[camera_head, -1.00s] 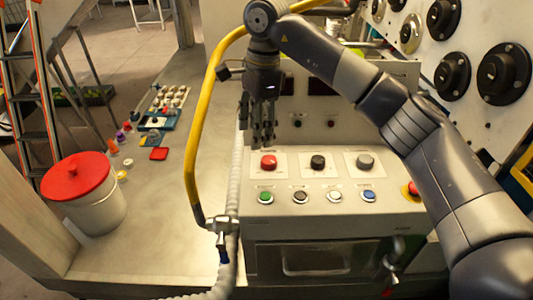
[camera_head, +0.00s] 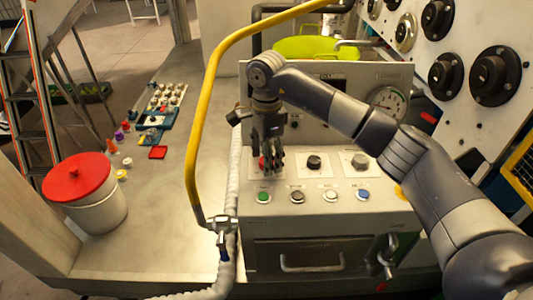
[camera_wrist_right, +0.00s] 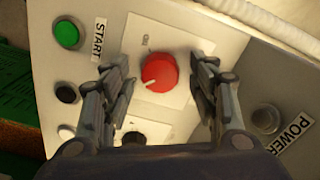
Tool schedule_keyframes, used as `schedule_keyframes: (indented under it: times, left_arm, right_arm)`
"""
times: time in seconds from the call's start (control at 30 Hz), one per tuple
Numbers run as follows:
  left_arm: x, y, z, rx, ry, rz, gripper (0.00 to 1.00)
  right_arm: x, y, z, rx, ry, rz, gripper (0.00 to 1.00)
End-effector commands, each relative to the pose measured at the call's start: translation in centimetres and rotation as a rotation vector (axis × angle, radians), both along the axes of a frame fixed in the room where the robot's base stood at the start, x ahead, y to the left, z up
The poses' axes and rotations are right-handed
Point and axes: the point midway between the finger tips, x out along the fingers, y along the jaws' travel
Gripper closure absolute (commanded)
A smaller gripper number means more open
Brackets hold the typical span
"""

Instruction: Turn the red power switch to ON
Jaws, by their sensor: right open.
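The red power switch (camera_wrist_right: 159,73) is a round knob with a white pointer line on a white plate; it shows clearly in the right wrist view. In the head view only a sliver of it (camera_head: 262,163) shows beside my right gripper (camera_head: 271,168). In the wrist view my right gripper (camera_wrist_right: 165,90) is open, with one finger on each side of the red knob and a gap between them and it. The pointer line runs toward the lower left. My left gripper is not in view.
A black knob (camera_head: 314,162) and a grey knob (camera_head: 360,161) sit to the right. A row of buttons, with a green one (camera_head: 264,196) at its left, lies below. A yellow hose (camera_head: 197,130) curves left of the panel. A red-lidded bucket (camera_head: 77,178) stands far left.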

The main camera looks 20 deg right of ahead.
Motion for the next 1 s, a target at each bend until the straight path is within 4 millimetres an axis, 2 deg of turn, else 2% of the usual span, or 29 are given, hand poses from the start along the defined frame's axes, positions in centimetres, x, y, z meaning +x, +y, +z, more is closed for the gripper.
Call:
schedule_keyframes:
  times: [0.2,0.4,0.77,1.0]
  left_arm:
    - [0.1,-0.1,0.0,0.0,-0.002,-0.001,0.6]
    - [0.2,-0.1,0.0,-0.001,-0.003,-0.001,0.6]
    - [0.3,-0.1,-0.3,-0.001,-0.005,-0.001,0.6]
    - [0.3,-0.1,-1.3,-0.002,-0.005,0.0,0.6]
  right_arm:
    - [0.0,0.0,-0.1,0.0,0.0,0.0,0.46]
    - [0.0,0.0,-0.1,0.001,0.0,0.0,0.91]
    - [0.0,0.0,-0.1,0.001,-0.001,-0.027,0.91]
    - [0.0,0.0,-0.2,0.001,-0.001,-0.147,0.91]
